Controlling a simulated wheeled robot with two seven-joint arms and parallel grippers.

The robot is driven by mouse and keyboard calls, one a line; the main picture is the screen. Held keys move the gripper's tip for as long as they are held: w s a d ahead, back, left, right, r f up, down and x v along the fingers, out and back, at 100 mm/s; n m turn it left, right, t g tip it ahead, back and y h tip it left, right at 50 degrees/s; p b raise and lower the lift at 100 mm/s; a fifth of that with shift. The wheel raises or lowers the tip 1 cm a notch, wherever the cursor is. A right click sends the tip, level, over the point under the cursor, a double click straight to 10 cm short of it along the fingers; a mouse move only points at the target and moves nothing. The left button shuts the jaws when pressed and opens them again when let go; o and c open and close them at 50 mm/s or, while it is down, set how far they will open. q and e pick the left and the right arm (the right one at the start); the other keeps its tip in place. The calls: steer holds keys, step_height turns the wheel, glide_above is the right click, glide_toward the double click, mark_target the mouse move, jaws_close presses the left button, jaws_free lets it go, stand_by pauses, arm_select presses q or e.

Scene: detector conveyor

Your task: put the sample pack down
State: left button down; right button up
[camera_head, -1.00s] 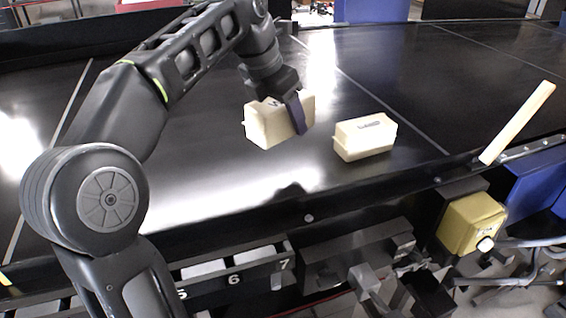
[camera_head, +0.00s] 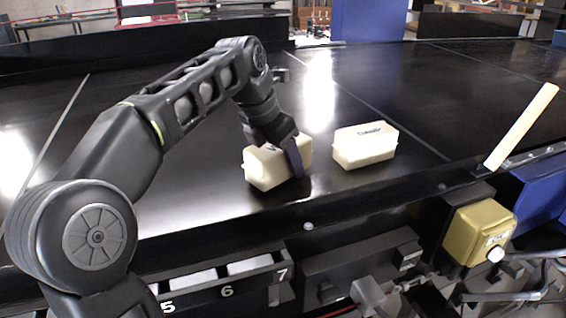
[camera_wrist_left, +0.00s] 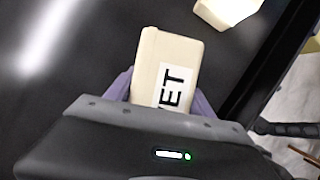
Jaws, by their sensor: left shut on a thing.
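The sample pack (camera_head: 268,170) is a cream box in my left gripper (camera_head: 292,162), low over the black conveyor belt; I cannot tell whether its underside touches the belt. In the left wrist view the pack (camera_wrist_left: 168,62) sits between the two purple fingers of the left gripper (camera_wrist_left: 162,98), with black letters "ET" on its label. The left gripper is shut on it. My right gripper is not in view.
A second cream box (camera_head: 364,148) stands on the belt (camera_head: 430,90) just right of the held pack. A pale bar (camera_head: 522,126) rises at the right. A yellow button box (camera_head: 478,232) and numbered bins (camera_head: 226,292) are along the front edge. The belt behind is clear.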

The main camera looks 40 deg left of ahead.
arm_select(q)
steer(key=shift+f, duration=0.25)
steer(key=shift+f, duration=0.15)
steer(key=shift+c, duration=1.8)
jaws_free()
